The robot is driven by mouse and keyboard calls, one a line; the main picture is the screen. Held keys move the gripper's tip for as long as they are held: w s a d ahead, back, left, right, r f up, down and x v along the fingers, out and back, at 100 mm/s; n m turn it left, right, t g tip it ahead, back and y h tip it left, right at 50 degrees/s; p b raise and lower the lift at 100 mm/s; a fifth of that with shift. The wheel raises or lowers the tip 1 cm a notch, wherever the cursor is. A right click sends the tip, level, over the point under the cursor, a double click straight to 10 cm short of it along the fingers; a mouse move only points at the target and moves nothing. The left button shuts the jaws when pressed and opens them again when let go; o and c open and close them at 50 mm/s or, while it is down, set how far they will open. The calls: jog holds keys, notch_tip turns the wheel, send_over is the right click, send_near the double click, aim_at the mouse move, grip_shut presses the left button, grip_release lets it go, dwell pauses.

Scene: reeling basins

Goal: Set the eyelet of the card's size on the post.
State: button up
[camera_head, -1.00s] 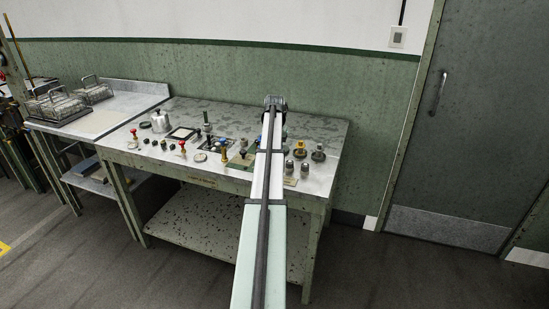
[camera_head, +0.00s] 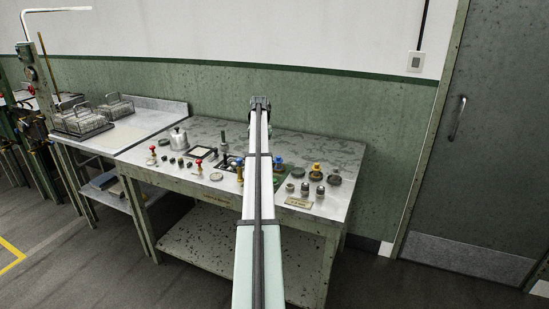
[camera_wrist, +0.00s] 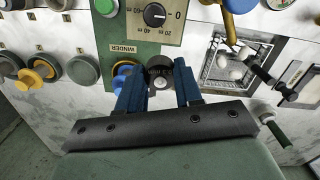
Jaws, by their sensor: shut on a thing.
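My gripper's two blue fingers (camera_wrist: 160,88) point up the wrist view, shut on a small dark round piece (camera_wrist: 158,66) that lies mostly between them. Its kind and size cannot be read. In the head view my arm hides the gripper. I cannot make out the post for certain.
The bench (camera_head: 345,158) holds several knobs and round pieces, some dark, one yellow (camera_head: 316,168). A kettle (camera_head: 179,139) stands at the left. A square basin (camera_wrist: 232,72) with pale cocoons and a brass hook (camera_wrist: 232,28) lie right of the fingers.

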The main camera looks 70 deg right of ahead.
jog(key=w+d+m, duration=0.1)
jog(key=w+d, duration=0.2)
jog(key=d, duration=0.3)
jog(key=shift+w+d+r+m, duration=0.2)
jog(key=shift+w+d+m, duration=0.1)
jog(key=shift+w+d, duration=0.05)
jog(key=shift+f, duration=0.1)
jog(key=shift+f, duration=1.9)
jog(key=shift+f, duration=1.4)
dwell(1.3)
jog(key=o, duration=1.6)
jog(key=shift+r, duration=3.5)
